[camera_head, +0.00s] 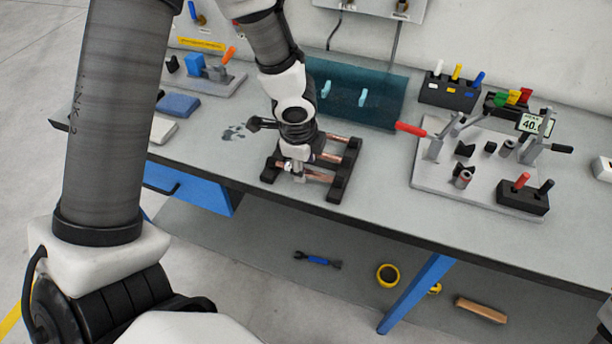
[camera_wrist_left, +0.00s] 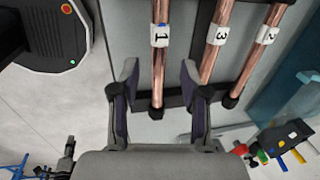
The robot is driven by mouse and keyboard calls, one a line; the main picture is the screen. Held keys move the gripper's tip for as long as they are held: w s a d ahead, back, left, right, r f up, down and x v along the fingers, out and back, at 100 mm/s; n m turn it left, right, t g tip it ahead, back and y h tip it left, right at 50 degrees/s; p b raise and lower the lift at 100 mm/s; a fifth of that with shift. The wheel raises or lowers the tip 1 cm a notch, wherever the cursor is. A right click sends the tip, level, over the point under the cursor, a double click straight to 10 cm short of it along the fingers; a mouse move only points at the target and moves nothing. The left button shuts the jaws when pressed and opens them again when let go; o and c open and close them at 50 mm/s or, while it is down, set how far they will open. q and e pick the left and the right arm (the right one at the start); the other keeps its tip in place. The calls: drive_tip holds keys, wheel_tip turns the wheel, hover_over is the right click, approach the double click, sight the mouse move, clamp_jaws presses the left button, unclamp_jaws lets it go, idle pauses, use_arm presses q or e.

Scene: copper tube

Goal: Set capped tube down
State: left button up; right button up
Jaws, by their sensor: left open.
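Three copper tubes lie side by side on a black rack on the bench. In the left wrist view they carry white labels: tube 1 (camera_wrist_left: 158,72), tube 3 (camera_wrist_left: 211,62) and tube 2 (camera_wrist_left: 262,62). The near ends of all three are black. My left gripper (camera_wrist_left: 157,84) is open, with one finger on each side of tube 1 near its black end. In the head view my left gripper (camera_head: 293,166) is low over the left part of the rack (camera_head: 336,190) and hides part of the tubes.
A grey fixture plate (camera_head: 425,178) with clamps and a red-handled lever stands to the right. A teal translucent panel (camera_head: 385,100) stands behind the rack. Bench space is clear in front of the fixture plate.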

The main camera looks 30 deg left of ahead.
use_arm(q)
drive_tip(key=shift+f, duration=0.65)
drive_tip(key=shift+r, duration=0.1)
clamp_jaws()
